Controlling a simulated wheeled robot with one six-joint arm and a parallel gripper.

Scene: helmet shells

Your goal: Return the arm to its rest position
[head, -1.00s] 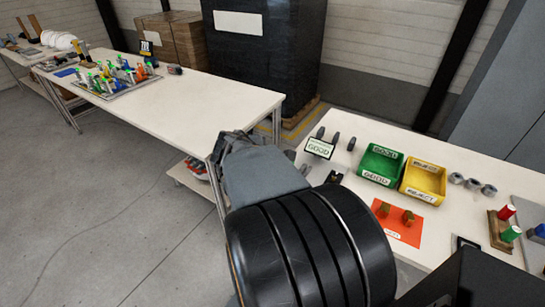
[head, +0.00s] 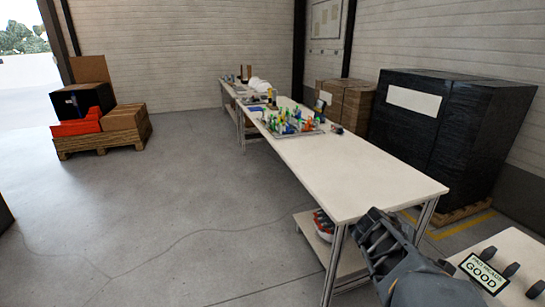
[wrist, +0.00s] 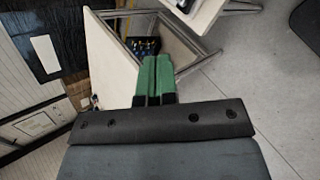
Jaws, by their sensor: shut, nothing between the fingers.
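My gripper (wrist: 156,62) shows in the wrist view as two green fingers lying side by side, closed together with nothing between them. It points past the edge of a white table. In the head view my arm reaches in from the lower right, with its grey end beside the near end of the long white table (head: 350,175). I cannot make out the fingertips there. The gripper is apart from the things on the tables, as far as I can see.
A tray of colourful parts (head: 291,123) sits farther along the long table. A black wrapped pallet load (head: 415,130) stands behind it. A loaded pallet (head: 105,142) is at far left. The floor (head: 150,215) between is clear.

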